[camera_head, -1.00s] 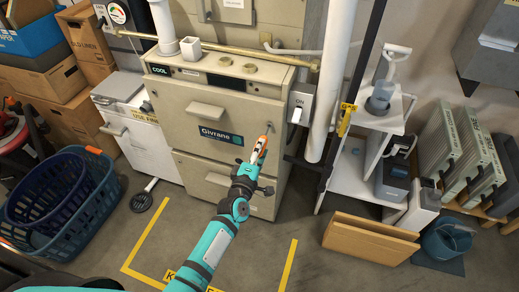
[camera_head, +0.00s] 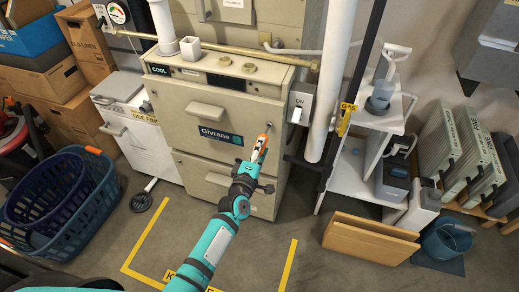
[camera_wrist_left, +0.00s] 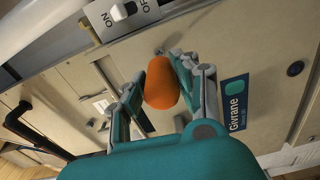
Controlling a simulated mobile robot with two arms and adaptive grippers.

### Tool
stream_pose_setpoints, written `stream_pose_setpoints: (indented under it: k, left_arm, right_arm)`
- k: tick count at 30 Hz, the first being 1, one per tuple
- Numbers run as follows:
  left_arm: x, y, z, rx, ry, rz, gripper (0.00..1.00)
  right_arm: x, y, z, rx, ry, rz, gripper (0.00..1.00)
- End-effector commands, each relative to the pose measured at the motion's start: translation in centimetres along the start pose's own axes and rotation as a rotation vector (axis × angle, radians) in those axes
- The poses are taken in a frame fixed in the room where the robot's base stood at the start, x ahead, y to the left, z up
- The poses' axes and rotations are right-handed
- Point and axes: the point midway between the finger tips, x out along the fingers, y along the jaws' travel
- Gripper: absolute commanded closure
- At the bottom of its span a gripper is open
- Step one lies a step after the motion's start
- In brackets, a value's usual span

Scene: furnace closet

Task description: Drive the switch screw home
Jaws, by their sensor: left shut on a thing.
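My left gripper (camera_head: 258,152) is in front of the upper panel of the beige Givrane furnace (camera_head: 192,100). In the left wrist view its two fingers (camera_wrist_left: 156,76) are shut on a rounded orange handle (camera_wrist_left: 161,84); the handle's orange end (camera_head: 263,139) also shows in the head view. What lies beyond the handle is hidden, so I cannot tell whether it touches anything. A small dark fitting (camera_head: 270,126) is on the panel just above the handle. The grey switch box (camera_head: 299,104) marked ON, with a white lever, is up to the right. I cannot make out a screw.
A white pipe (camera_head: 330,85) and a dark post (camera_head: 357,80) stand right of the furnace. A white shelf unit (camera_head: 340,185) and a tan box (camera_head: 370,240) are further right. A blue basket (camera_head: 85,215) is at left. The floor inside the yellow lines is mostly open.

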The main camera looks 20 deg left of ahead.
Motion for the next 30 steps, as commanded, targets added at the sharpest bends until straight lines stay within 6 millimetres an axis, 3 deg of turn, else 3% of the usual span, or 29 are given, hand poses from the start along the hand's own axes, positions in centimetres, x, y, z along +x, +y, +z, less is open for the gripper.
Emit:
stream_pose_setpoints:
  k: [20, 23, 30]
  left_arm:
    - [1.2, 0.2, 0.0, 0.041, 0.001, 0.001, 1.0]
    - [1.2, 0.5, 0.0, 0.25, 0.002, 0.002, 1.0]
    - [1.2, 0.2, -0.1, 1.028, 0.009, 0.009, 1.0]
  right_arm:
    - [0.0, 0.0, 0.0, 0.001, 0.0, 0.0, 0.49]
    - [-1.2, 0.0, -0.1, 0.001, 0.0, 0.0, 0.49]
    - [-3.5, 0.0, -0.3, 0.002, 0.0, -0.001, 0.49]
